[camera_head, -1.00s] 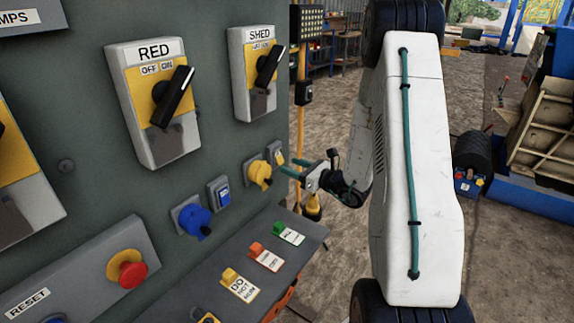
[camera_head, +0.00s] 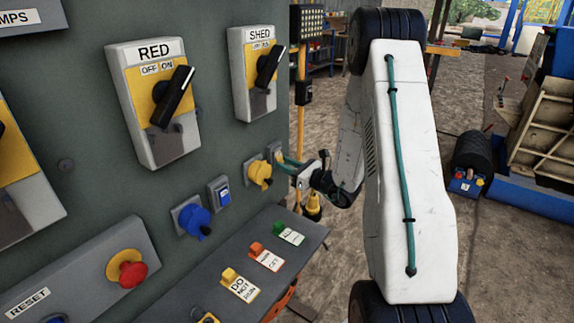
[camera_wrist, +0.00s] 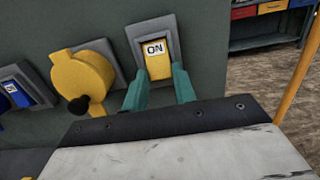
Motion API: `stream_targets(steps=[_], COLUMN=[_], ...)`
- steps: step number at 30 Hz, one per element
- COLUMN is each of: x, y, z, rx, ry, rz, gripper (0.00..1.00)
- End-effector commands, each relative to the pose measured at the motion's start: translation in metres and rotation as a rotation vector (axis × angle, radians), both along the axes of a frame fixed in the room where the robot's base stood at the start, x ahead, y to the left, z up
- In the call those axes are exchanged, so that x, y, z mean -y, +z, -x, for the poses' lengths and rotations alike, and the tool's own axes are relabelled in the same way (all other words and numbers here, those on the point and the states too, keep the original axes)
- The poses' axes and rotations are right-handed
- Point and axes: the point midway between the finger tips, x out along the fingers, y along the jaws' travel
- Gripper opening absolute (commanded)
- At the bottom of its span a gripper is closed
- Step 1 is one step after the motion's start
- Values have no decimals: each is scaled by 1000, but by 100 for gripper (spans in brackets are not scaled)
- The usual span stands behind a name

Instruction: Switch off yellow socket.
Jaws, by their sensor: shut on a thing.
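The yellow socket (camera_head: 259,174) is a round yellow plug-like fitting on the grey panel; it also shows in the wrist view (camera_wrist: 82,77). Just right of it is a yellow rocker switch (camera_wrist: 158,64) in a grey frame, with "ON" showing at its top. My gripper (camera_head: 282,162) is at this switch. In the wrist view its two teal fingertips (camera_wrist: 160,84) lie at either side of the rocker's lower part, shut on it. The fingers cover most of the switch in the head view.
A blue socket (camera_head: 194,219) and blue switch (camera_head: 219,193) sit left of the yellow socket. RED (camera_head: 158,105) and SHED (camera_head: 257,75) rotary switches are above. A ledge with coloured tags (camera_head: 265,257) juts out below. A red button (camera_head: 127,269) is lower left.

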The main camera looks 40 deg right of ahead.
Motion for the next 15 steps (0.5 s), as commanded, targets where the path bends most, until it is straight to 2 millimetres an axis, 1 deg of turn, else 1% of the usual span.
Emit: stream_targets(steps=[2, 7, 10, 15], x=[-1, -2, -2, -1], y=[-5, -7, -8, -8], z=[-1, -4, -5, -5], rx=[59, 185, 229, 249], ry=[2, 2, 1, 0], rz=[-24, -64, -78, -83], gripper=[4, 4, 4, 4])
